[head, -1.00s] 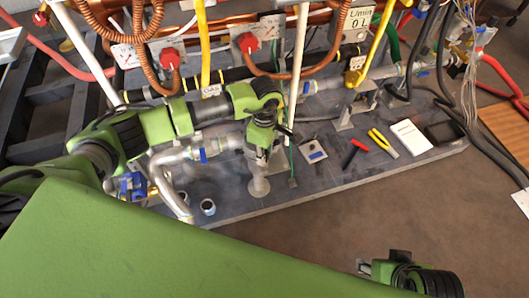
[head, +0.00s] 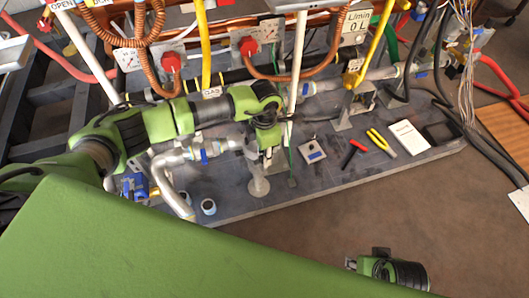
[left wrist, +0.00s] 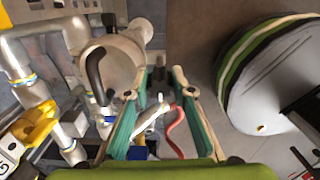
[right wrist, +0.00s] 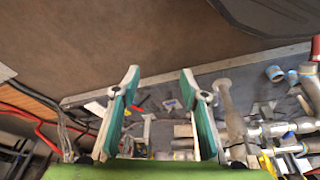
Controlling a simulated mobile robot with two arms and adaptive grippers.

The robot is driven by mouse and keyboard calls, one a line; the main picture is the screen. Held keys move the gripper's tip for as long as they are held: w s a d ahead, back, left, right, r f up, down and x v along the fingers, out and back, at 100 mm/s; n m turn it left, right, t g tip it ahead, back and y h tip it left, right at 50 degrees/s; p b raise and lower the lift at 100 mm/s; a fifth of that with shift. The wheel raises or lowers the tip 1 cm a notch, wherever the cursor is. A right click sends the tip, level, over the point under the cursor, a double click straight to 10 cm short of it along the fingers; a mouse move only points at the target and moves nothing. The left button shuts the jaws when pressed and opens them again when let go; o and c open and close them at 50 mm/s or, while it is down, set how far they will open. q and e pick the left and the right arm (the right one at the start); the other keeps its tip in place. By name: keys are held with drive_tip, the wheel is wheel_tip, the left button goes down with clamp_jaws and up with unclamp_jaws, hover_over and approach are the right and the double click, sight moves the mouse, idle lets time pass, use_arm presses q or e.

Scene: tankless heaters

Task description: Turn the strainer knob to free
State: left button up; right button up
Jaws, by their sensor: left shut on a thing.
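The strainer is a grey metal body standing on the dark board; its lower end (head: 258,187) shows below my left gripper (head: 268,158) in the head view. In the left wrist view a round grey cap (left wrist: 122,62) with a black curved handle (left wrist: 96,75) lies left of my left fingers (left wrist: 160,80). The left finger overlaps the cap's edge.
Copper and grey pipes, red valves (head: 248,45) and a yellow hose (head: 203,45) crowd the back. A white pole (head: 297,75) stands just right of my left gripper. Pliers (head: 381,142) and a white card (head: 408,137) lie on the board.

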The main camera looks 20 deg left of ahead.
use_arm(q)
drive_tip(key=shift+n, duration=0.5)
use_arm(e)
drive_tip(key=shift+f, duration=0.5)
use_arm(q)
drive_tip(key=o, duration=1.1)
drive_tip(key=shift+o, duration=0.2)
drive_tip(key=shift+r, duration=0.1)
wheel_tip(320, 180, up, 12)
